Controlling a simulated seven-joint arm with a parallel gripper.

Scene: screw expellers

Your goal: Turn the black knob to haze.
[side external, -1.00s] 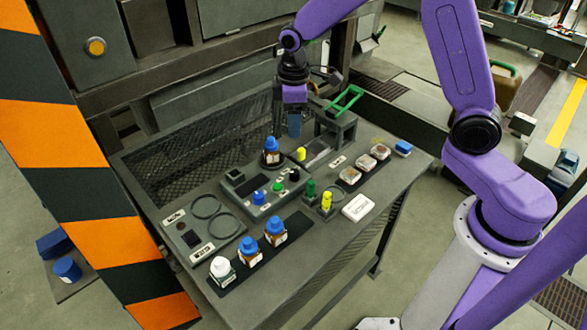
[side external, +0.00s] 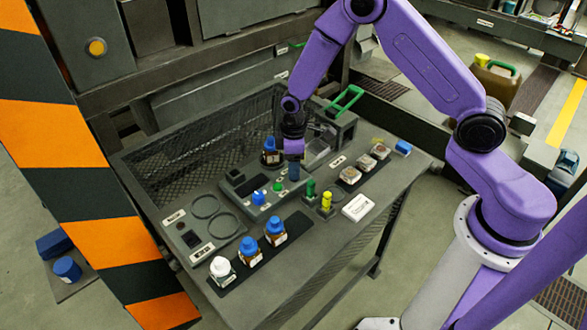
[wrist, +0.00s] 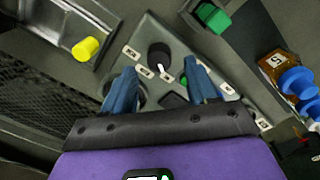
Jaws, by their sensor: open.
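The black knob (wrist: 158,54) shows in the wrist view, on a grey panel (wrist: 130,38) with small white labels around it. A white pointer mark on the knob points down toward the labels; their words are too small to read. My gripper (wrist: 160,66) is open, with one blue finger on each side of the knob's near side. I cannot tell whether the fingers touch it. In the side view my gripper (side external: 293,172) hangs over the right end of the panel and hides the black knob.
A blue knob (side external: 258,198) and a green button (side external: 278,187) sit on the same panel. A green piece (side external: 310,187) and a yellow one (side external: 326,202) stand close by on the right. Blue-capped bottles (side external: 275,232) stand in front. A yellow knob (wrist: 86,49) is at upper left in the wrist view.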

